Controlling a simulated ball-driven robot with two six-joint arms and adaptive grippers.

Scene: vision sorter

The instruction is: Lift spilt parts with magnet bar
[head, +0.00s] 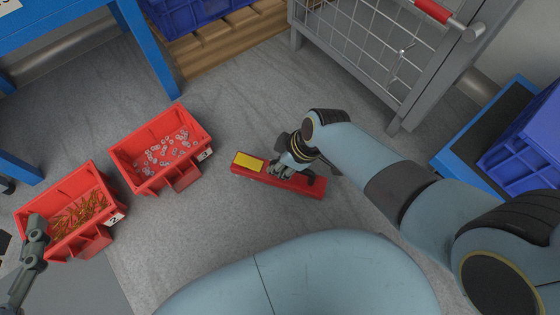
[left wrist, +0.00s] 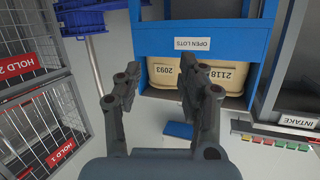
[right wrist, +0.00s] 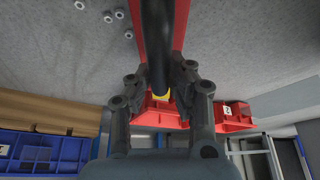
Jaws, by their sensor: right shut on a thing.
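The magnet bar (head: 306,188) is red with a yellow end and lies low over the floor in the head view. My right gripper (head: 284,168) is shut on its black handle (right wrist: 155,40); whether the bar touches the floor I cannot tell. Several small silver nuts (right wrist: 108,17) lie loose on the floor beside the bar in the right wrist view. Red bin 3 (head: 183,180) holds silver nuts, and red bin 2 (head: 97,245) holds copper-coloured screws. My left gripper (head: 34,235) is at the left edge near bin 2; its fingers (left wrist: 155,90) stand apart, empty.
A grey wire cage (head: 350,45) stands at the top right. A blue crate (head: 195,12) sits on a wooden pallet (head: 235,45) at the top. A blue bench leg (head: 150,50) stands behind bin 3. Floor between the bins and bar is clear.

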